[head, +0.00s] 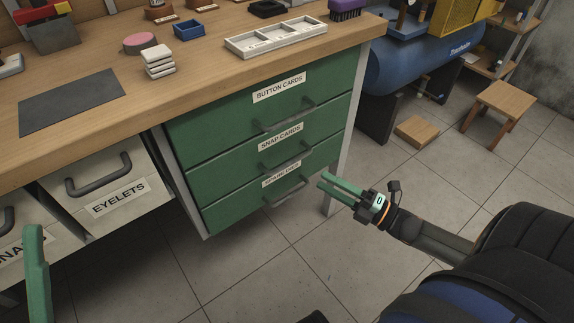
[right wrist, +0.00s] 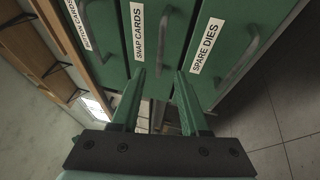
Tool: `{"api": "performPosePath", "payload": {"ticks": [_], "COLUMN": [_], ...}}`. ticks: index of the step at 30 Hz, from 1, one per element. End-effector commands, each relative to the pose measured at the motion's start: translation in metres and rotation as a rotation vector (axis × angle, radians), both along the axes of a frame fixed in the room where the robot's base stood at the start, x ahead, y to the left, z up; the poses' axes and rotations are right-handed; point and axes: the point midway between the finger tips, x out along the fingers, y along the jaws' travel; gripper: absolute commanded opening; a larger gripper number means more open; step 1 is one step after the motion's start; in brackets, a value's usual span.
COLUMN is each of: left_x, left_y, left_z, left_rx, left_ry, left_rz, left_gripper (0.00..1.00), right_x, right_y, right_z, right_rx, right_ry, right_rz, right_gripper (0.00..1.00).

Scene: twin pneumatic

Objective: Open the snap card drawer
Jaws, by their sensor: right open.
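The snap card drawer (head: 235,165) is the middle of three green drawers under the bench. It carries a "SNAP CARDS" label and a grey bar handle (head: 287,157), and it looks shut. In the right wrist view the drawer (right wrist: 154,12) stands ahead with its handle (right wrist: 163,40) in front of the gap between my fingers. My right gripper (head: 341,185) is open and empty, to the right of the drawers in the head view; its two green fingers also show in the right wrist view (right wrist: 158,98). A green piece of my left gripper (head: 36,260) shows at the left edge; its jaws cannot be made out.
The "BUTTON CARDS" drawer (head: 225,115) is above and the "SPARE DIES" drawer (head: 232,205) below, both shut with bar handles. A metal bench leg (head: 343,125) stands right of them. A blue compressor (head: 425,65) and stool (head: 502,100) are further right. The floor before the drawers is clear.

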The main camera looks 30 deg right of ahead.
Motion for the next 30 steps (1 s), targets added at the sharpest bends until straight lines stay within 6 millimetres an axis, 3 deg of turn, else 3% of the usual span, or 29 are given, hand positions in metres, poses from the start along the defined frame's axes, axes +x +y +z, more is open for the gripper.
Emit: {"api": "performPosePath", "payload": {"ticks": [9,15,30], "left_x": [0.001,0.002,0.002], "left_y": [-0.001,-0.002,-0.003], "left_z": [-0.02,-0.028,-0.031], "left_rx": [-0.01,-0.007,-0.001], "left_ry": [0.018,0.022,0.022], "left_rz": [-0.017,-0.017,-0.015], "left_gripper": [0.5,0.5,0.5], "right_x": [0.058,0.084,0.095], "right_y": [0.03,0.043,0.049], "right_z": [0.01,0.016,0.019], "right_rx": [0.002,0.003,0.003], "right_ry": [-0.004,-0.001,0.003], "right_rz": [0.002,0.0,0.0], "right_gripper": [0.45,0.45,0.42]}}
